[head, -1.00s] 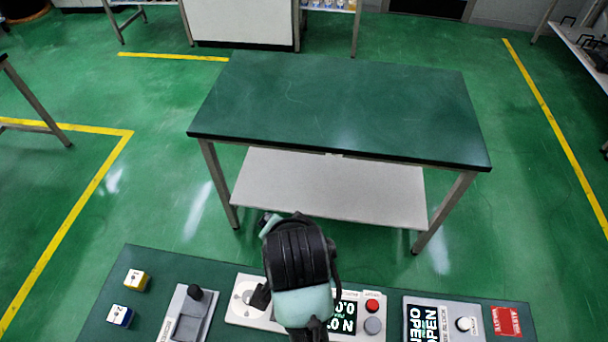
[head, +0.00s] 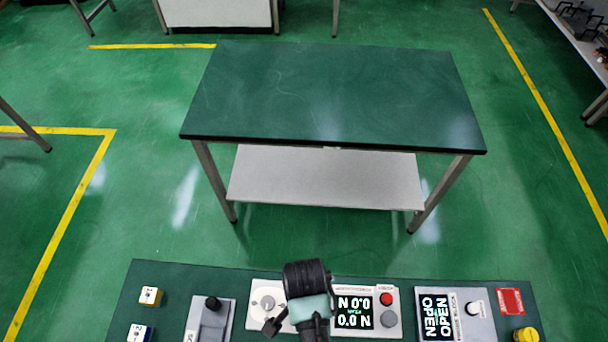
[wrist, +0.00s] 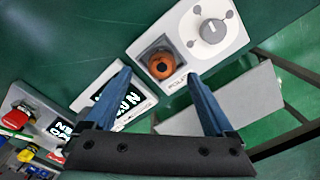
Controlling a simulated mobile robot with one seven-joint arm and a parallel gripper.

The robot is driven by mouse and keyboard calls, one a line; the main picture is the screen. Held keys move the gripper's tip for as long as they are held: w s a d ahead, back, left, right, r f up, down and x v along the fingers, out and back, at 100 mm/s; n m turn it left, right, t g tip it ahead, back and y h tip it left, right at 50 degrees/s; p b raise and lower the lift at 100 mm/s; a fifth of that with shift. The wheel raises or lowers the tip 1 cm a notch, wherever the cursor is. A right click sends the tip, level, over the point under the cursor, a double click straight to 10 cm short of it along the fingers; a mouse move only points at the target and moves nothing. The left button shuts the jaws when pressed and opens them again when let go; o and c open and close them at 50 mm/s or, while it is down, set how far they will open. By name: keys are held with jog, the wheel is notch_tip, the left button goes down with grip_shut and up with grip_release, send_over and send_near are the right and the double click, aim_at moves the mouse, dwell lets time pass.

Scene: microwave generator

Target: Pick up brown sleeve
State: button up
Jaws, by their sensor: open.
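A brown-orange round piece (wrist: 162,65), which looks like the brown sleeve, sits in a dark square recess of a white panel (wrist: 178,22) in the wrist view. Its top is round with a dark centre. My gripper (wrist: 158,76) is open, with its two blue fingers pointing toward the piece, one on each side in the picture. Nothing is held between them. I cannot tell the height gap. In the head view my arm (head: 306,284) covers part of the white panel, and the brown piece is not visible there.
A grey knob (head: 268,302) is beside the recess. A display unit (head: 355,312) with red and grey buttons stands to its right, and a lever box (head: 212,318) to its left. Another display (head: 436,316) is further right. An empty green table (head: 335,95) stands beyond.

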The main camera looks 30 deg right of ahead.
jog(key=shift+w+f, duration=0.15)
jog(key=shift+f, duration=1.95)
grip_shut()
